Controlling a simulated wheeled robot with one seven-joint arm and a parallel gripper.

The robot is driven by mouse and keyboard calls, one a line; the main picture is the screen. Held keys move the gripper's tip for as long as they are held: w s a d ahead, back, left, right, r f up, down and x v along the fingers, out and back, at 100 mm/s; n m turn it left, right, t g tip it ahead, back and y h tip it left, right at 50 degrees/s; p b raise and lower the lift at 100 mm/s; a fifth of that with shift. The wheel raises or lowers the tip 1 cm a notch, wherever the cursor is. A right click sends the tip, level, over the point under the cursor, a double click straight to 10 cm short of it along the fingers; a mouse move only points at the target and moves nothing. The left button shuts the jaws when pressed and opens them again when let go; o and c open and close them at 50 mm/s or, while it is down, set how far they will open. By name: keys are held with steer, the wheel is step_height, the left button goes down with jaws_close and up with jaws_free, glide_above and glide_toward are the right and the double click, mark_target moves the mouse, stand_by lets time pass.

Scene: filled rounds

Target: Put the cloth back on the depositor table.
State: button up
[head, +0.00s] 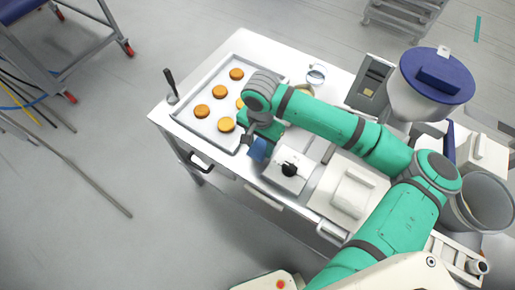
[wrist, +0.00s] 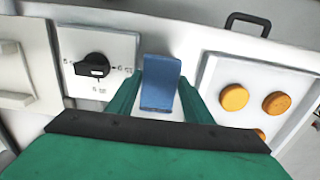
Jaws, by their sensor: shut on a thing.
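The cloth (wrist: 160,84) is blue and is held upright between the two green fingers of my gripper (wrist: 160,95) in the wrist view. In the head view the cloth (head: 260,149) shows just below my gripper (head: 254,138), over the front part of the white depositor table (head: 168,117). The cloth is between the tray of rounds and the box with the black knob. I cannot tell whether its lower edge touches the table top.
A tray (head: 198,133) with several orange rounds lies to the left. A box with a black knob (head: 288,180) stands close on the right.

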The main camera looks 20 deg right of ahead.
mark_target(258, 150)
steer(key=shift+w+a+f, duration=0.1)
steer(key=shift+w+f, duration=0.2)
steer(key=shift+f, duration=0.05)
steer(key=shift+w+a+f, duration=0.1)
steer(key=shift+w+f, duration=0.05)
steer(key=shift+f, duration=0.75)
steer(key=shift+w+f, duration=0.1)
steer(key=shift+f, duration=0.8)
steer(key=shift+f, duration=0.15)
steer(key=o, duration=0.8)
